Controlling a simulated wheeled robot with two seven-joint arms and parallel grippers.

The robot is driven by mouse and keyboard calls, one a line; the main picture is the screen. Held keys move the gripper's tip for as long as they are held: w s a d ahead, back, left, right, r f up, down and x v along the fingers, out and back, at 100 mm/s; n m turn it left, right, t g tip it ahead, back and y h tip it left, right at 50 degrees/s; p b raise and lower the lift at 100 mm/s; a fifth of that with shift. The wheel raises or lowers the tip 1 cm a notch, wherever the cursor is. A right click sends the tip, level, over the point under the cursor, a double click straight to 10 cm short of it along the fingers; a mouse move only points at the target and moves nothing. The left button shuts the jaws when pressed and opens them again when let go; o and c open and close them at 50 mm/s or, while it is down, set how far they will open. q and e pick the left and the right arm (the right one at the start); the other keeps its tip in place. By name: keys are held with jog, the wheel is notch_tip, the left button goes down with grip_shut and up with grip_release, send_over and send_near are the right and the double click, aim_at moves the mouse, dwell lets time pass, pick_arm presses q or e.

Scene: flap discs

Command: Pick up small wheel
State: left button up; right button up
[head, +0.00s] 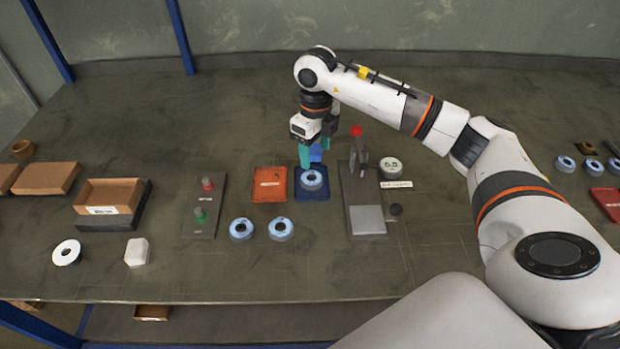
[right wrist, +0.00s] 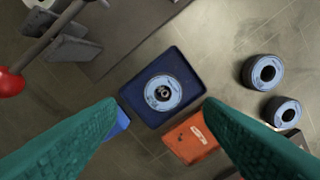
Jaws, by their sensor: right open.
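A small blue-faced wheel (head: 311,179) with a dark hub lies flat on a dark blue tray (head: 312,196). In the right wrist view the same wheel (right wrist: 163,93) lies near the middle of the tray (right wrist: 136,97). Two similar wheels, one on the left (head: 241,229) and one on the right (head: 281,229), lie on the bare table in front. My right gripper (head: 315,157) is above the far part of the blue tray, fingers pointing down. My left gripper is not in view.
An orange tray (head: 269,185) is beside the blue tray. A plate with red and green buttons (head: 204,207) stands further left. A red-knobbed device (head: 357,160) stands close on the right. More wheels (head: 592,167) lie far right.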

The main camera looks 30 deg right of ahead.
aim_at(313, 174)
jog(key=shift+s+f, duration=0.2)
jog(key=shift+f, duration=0.95)
jog(key=shift+w+f+p, duration=0.2)
jog(key=shift+f+p, duration=0.2)
jog(key=shift+f, duration=0.25)
jog(key=f, duration=0.1)
jog(key=f+p, duration=0.1)
jog(key=f, duration=0.1)
jog(key=shift+a+f, duration=0.25)
jog(key=shift+w+f, duration=0.1)
jog(key=shift+f, duration=0.55)
jog(key=c, duration=0.8)
